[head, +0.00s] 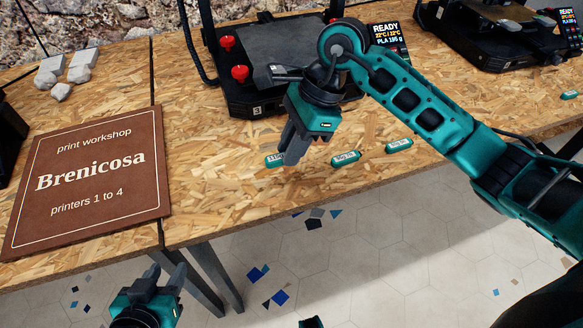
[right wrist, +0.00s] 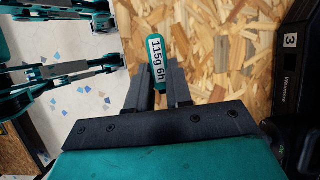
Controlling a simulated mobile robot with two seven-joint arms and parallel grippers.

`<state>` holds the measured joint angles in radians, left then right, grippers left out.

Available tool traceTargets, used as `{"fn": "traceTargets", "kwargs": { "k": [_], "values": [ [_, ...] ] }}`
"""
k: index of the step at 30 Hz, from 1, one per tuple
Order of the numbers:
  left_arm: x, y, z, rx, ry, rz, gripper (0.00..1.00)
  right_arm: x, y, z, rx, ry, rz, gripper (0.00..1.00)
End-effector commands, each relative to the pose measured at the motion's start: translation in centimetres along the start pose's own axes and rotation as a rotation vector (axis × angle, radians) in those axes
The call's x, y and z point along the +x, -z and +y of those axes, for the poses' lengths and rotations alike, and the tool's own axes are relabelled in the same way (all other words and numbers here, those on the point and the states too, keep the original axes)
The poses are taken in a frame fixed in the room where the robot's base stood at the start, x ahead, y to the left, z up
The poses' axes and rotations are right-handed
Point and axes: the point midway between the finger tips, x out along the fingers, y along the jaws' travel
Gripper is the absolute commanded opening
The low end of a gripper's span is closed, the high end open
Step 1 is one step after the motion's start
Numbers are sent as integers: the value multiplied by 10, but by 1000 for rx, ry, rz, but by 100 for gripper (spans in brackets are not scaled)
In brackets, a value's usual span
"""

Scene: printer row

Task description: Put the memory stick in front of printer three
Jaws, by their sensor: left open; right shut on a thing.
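My right gripper (head: 288,156) is shut on a small teal memory stick (head: 274,159) with a white label, low over the table's front part, in front of printer three (head: 250,108), which bears a "3". In the right wrist view, the stick (right wrist: 156,62) reads "115g 6h" and sits between the fingers of my right gripper (right wrist: 160,80). I cannot tell whether it touches the table. Two similar sticks lie to the right, one nearer (head: 345,158) and one farther (head: 399,145). My left gripper (head: 168,279) is open and empty, below the table's front edge.
A brown "Brenicosa" sign (head: 90,180) lies left on the wooden table (head: 215,190). White stones (head: 66,70) are behind it. Another printer (head: 490,30) stands at the back right, with a teal stick (head: 568,95) in front of it. Printer three's display (head: 385,36) is behind my right arm.

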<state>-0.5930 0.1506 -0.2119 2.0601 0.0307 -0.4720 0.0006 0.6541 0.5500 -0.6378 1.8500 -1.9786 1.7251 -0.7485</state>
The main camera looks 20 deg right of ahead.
Motion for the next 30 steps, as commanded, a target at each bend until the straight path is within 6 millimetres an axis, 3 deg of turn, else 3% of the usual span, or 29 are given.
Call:
{"fn": "traceTargets", "kwargs": {
  "k": [8, 15, 26, 27, 30],
  "values": [
    [2, 5, 0, 2, -2, 14, 43, 22, 9, 0, 1, -1, -1, 0],
    [5, 0, 1, 1, -4, 12, 43, 54, 22, 0, 1, -2, -1, 0],
    [6, -8, 2, -1, -5, 2, 43, 58, 24, 0, -1, 1, 1, 0],
    [6, -8, 2, -1, -5, 2, 43, 58, 24, 0, -1, 1, 1, 21],
    [5, -8, 2, -1, -5, 0, 43, 57, 24, 0, -1, 1, 0, 30]
  ]
}}
